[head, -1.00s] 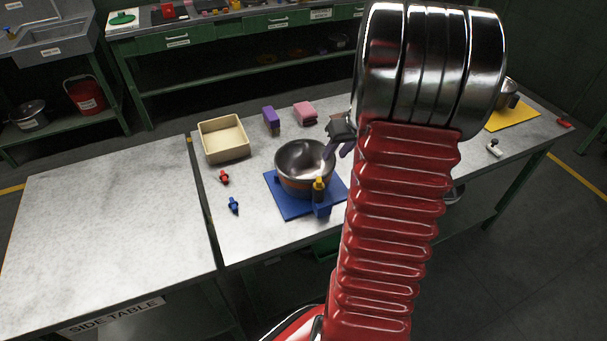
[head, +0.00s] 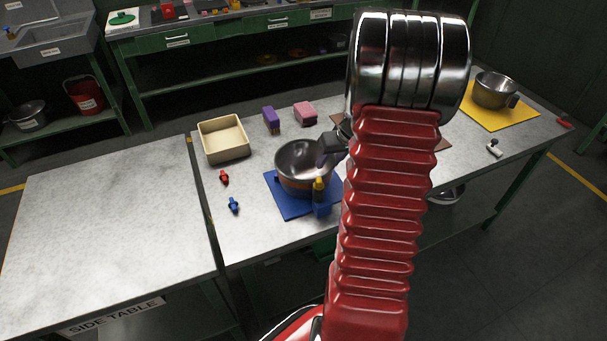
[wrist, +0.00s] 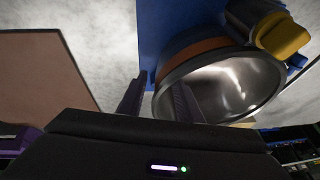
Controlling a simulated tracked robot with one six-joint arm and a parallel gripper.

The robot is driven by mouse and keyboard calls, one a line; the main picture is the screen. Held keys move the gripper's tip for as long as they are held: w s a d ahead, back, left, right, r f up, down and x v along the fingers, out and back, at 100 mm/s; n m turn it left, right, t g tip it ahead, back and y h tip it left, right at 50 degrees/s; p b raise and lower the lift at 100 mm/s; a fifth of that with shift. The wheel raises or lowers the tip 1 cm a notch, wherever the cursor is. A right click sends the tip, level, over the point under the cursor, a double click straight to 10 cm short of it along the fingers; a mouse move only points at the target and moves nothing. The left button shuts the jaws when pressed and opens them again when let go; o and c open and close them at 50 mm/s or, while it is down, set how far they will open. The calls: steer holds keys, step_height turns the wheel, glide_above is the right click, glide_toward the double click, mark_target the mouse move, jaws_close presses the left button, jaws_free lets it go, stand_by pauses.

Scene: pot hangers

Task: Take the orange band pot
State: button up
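The orange band pot (head: 298,182) is a steel bowl-like pot upright on a blue mat (head: 285,207). A yellow piece (head: 319,186) on a blue stand is at its front side. The pot's orange band (wrist: 195,50) also shows in the wrist view. My gripper (head: 324,158) is at the pot's right rim. In the wrist view, my gripper (wrist: 158,98) has its purple fingers apart, one outside the pot wall and one over the pot's inside, with the rim between them. I see gaps beside the wall. My arm hides part of the mat.
A cream bin (head: 222,138), purple block (head: 271,119) and pink block (head: 305,113) stand behind the pot. Red (head: 224,177) and blue (head: 234,205) small pieces lie left. Another pot (head: 493,91) sits on a yellow mat (head: 520,118) at right. The side table (head: 110,225) is bare.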

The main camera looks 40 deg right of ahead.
steer(key=shift+f, duration=0.15)
steer(key=shift+c, duration=0.6)
jaws_close()
stand_by(0.4)
